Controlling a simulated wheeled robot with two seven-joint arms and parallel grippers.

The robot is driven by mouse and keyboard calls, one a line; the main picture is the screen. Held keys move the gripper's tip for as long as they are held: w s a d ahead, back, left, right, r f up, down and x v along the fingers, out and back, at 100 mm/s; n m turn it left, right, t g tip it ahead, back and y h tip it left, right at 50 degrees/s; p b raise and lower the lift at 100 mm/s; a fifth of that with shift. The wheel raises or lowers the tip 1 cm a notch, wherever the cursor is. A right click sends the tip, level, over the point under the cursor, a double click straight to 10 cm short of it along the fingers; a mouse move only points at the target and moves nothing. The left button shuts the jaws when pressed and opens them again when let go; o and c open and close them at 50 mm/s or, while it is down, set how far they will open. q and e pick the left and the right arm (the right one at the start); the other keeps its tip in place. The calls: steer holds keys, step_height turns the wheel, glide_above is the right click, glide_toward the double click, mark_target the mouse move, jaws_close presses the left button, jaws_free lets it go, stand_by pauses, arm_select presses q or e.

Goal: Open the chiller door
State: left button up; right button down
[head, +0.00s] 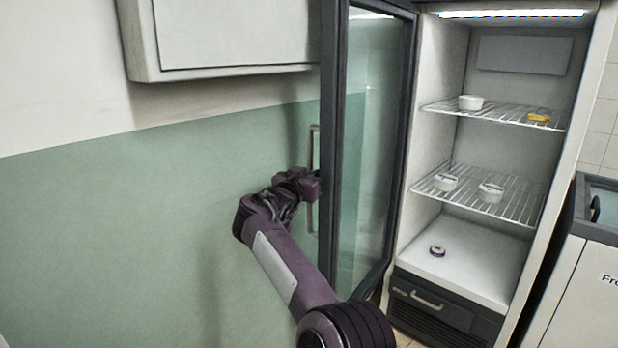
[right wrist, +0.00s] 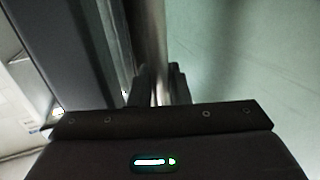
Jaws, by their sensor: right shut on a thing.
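The chiller door (head: 369,150), a dark-framed glass panel, stands swung wide open to the left of the chiller (head: 490,140). Its vertical metal handle (head: 311,150) is on the door's outer side, facing the green wall. My right gripper (head: 308,186) is at the handle, shut on it. In the right wrist view the handle bar (right wrist: 159,50) runs up between the fingers (right wrist: 160,85), next to the dark door frame (right wrist: 75,60). The fingertips are partly hidden in the head view. My left gripper is not in view.
Inside the chiller, wire shelves (head: 490,190) hold a few small tubs (head: 471,103) and a yellow item (head: 538,117). A wall cabinet (head: 230,35) hangs at upper left, close to the door. A white freezer (head: 585,285) stands at right.

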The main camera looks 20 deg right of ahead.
steer(key=shift+d+r, duration=0.2)
steer(key=shift+d, duration=0.05)
steer(key=c, duration=1.8)
jaws_free()
steer(key=shift+o, duration=0.4)
steer(key=shift+d+f, duration=0.1)
steer(key=shift+d, duration=0.05)
